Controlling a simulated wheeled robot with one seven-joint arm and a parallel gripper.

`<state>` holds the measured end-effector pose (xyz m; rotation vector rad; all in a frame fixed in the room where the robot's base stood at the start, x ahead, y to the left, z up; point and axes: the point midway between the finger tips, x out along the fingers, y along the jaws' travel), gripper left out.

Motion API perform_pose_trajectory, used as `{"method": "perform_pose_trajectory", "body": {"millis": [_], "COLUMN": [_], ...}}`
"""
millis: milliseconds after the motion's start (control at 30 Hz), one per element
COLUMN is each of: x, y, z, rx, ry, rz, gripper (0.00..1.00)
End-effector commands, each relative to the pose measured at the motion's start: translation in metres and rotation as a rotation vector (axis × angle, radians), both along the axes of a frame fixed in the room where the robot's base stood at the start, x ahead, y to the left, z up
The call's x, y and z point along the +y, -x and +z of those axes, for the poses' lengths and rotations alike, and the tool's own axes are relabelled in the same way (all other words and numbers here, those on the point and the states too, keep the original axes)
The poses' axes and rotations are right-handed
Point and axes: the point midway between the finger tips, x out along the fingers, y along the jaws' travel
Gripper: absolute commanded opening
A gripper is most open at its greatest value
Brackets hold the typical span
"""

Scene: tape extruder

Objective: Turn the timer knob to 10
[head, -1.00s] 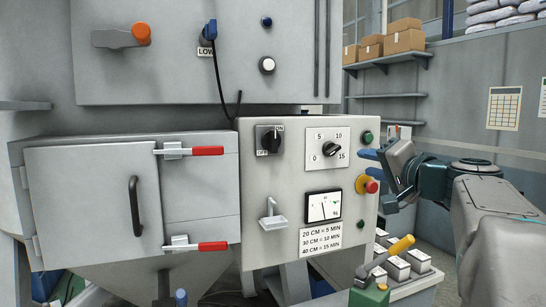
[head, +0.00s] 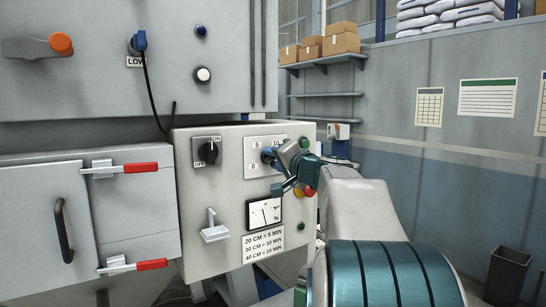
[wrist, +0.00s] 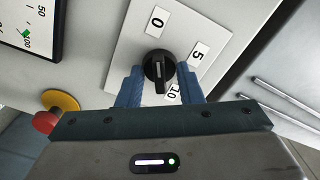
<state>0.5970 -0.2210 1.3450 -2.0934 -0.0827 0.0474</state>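The timer knob (wrist: 159,68) is black and round with a raised grip bar and a pale line. It sits on a white dial plate (wrist: 125,48) printed 0, 5 and 10; the 15 is hidden in the wrist view. The pale line runs down the picture, close to the 10 label; I cannot tell the exact setting. My gripper (wrist: 160,85) is open, its blue fingers on either side of the knob with small gaps showing. In the head view my gripper (head: 272,157) covers the knob and part of the dial plate (head: 250,150).
A red and yellow stop button (wrist: 52,113) is close to my gripper's left in the wrist view. The panel also carries an ON/OFF switch (head: 208,152), a gauge (head: 264,213) and a small hook-like bracket (head: 214,232). Red-handled latches (head: 135,167) are at left.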

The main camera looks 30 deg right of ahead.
Motion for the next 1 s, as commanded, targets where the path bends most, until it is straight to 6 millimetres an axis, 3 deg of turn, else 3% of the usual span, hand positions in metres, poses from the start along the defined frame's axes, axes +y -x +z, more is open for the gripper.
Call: {"method": "perform_pose_trajectory", "body": {"millis": [267, 400, 767, 1000], "x": [0.0001, 0.0001, -0.0002, 0.0001], "y": [-0.0017, -0.0015, -0.0013, -0.0012], "z": [-0.0003, -0.0003, -0.0007, -0.0016], "rx": [0.000, 0.000, 0.002, 0.012], "ry": [0.000, 0.000, -0.026, -0.145], "rz": [0.000, 0.000, -0.001, -0.001], "gripper": [0.33, 0.00, 0.00, 0.00]}}
